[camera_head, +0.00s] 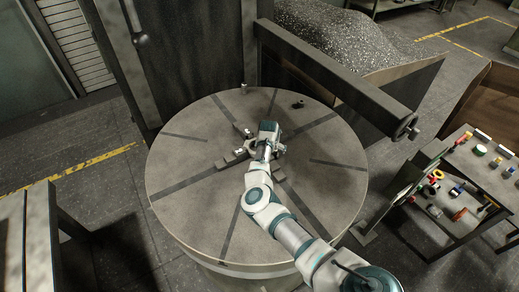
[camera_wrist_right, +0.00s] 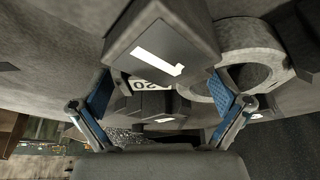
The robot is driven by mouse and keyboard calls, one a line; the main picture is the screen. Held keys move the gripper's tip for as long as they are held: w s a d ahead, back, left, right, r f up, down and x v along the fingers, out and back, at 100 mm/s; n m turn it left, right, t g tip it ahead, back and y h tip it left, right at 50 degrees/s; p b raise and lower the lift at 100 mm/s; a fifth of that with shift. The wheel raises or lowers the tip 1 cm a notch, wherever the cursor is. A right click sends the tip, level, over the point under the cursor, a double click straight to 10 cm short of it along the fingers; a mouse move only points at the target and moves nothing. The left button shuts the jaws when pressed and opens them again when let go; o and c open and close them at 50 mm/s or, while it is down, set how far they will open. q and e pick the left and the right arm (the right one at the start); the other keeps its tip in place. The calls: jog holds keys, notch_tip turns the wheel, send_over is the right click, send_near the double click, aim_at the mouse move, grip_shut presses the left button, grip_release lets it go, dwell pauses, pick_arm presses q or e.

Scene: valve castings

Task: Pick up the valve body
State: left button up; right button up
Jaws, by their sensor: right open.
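The grey valve body (camera_wrist_right: 160,45) fills the middle of the right wrist view. A blocky part with a white mark is close to the camera, and "20" shows on a pale patch below it. A round hollow flange (camera_wrist_right: 250,68) shows to its right. My right gripper (camera_wrist_right: 160,98) is open, with its blue-padded fingers apart on either side of the casting; I cannot tell whether they touch it. In the head view, my right gripper (camera_head: 265,151) is low over the middle of the round table (camera_head: 190,185) and hides most of the casting. My left gripper is not in view.
Small metal pieces (camera_head: 240,130) and a dark fitting (camera_head: 298,104) sit on the slotted table. A side table (camera_head: 440,205) with several small coloured items stands right. The table's left and front areas are clear.

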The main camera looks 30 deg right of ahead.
jog(key=shift+s+d, duration=0.1)
jog(key=shift+d, duration=0.05)
jog(key=shift+c, duration=0.3)
jog(key=c, duration=1.6)
jog(key=shift+r, duration=0.25)
jog(key=shift+c, duration=1)
